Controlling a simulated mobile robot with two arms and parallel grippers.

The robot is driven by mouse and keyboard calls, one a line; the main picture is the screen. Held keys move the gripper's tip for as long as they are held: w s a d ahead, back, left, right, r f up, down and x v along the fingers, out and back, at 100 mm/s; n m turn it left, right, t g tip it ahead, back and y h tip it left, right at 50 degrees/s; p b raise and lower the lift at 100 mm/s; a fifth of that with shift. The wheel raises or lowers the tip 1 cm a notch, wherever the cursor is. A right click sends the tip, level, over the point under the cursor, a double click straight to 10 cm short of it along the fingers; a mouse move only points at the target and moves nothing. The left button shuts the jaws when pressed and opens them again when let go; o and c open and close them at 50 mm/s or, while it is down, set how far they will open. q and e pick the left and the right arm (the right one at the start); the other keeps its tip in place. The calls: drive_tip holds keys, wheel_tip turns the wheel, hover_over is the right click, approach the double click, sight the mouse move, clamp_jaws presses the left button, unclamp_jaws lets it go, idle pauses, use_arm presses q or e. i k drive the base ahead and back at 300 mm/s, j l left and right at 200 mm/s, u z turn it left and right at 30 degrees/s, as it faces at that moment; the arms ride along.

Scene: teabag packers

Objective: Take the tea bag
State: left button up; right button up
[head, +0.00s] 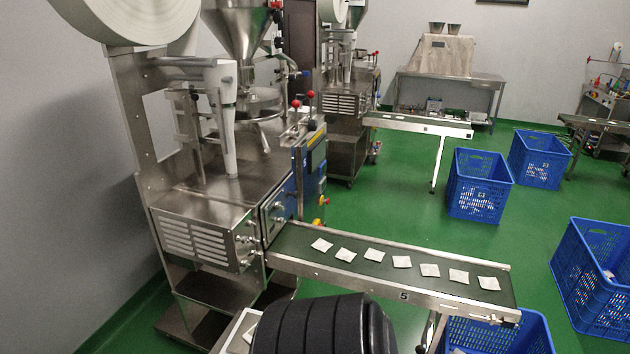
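In the head view, several small white square tea bags lie in a row on a dark conveyor belt (300,237). The leftmost tea bag (321,245) is nearest the packing machine (215,190). A middle tea bag (401,262) lies flat and apart from its neighbours. The rightmost tea bag (489,283) is close to the belt's right end. The belt's side rail carries the number 5. Neither of my grippers is in view. A black ribbed part at the bottom centre, seemingly of my arm, stands in front of the conveyor's near side.
A blue crate (535,330) stands below the belt's right end. Another blue crate (575,290) is at the right edge, and two more stand farther back. A second machine (348,100) with its own conveyor (415,122) is behind. Green floor is clear between them.

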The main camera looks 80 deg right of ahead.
sight(247, 337)
drive_tip(key=z, duration=2.1)
